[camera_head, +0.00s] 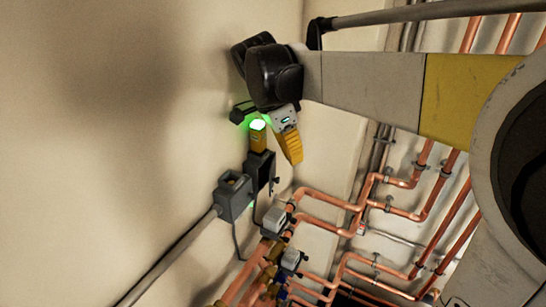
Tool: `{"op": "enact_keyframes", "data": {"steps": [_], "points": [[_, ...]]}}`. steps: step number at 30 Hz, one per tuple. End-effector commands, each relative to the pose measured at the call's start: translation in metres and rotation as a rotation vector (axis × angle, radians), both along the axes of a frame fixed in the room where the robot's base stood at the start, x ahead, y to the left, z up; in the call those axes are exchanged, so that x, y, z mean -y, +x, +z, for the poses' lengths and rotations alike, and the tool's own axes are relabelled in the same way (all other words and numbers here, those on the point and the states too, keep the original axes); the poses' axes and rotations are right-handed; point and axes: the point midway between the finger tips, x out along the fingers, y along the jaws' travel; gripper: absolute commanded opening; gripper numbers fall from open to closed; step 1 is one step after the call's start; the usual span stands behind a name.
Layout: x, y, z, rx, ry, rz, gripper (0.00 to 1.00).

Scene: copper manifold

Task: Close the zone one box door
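A small grey box (232,195) is fixed on the wall left of centre, with a conduit running into it from the lower left. A dark panel (264,173) stands beside it on the right, apparently its door, swung out from the box. My gripper (275,158) is just above and to the right of the panel. Its two yellow fingers appear spread apart, with nothing seen between them. The left finger is close to the panel's top edge; I cannot tell whether they touch. A green light glows at the gripper. The inside of the box is unclear.
Copper pipes (330,199) run along the wall at the lower right. Grey valve actuators (275,220) sit on pipes below the box. A cable hangs under the box. The wall to the left is bare. My arm crosses the upper right.

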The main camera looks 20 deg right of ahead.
Motion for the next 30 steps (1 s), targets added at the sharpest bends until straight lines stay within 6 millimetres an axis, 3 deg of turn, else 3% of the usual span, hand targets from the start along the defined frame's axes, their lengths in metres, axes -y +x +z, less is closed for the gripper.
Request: {"op": "enact_keyframes", "data": {"steps": [6, 11, 16, 22, 30], "points": [[-0.001, 0.001, 0.014, -0.005, 0.022, -0.016, 0.00], [0.020, -0.014, -0.011, -0.026, 0.224, -0.141, 0.00], [0.047, -0.033, -0.034, 0.028, 0.606, -0.327, 0.00], [0.076, -0.043, -0.025, 0.194, 0.954, -0.445, 0.00], [0.087, -0.045, -0.016, 0.294, 1.091, -0.469, 0.00]]}}
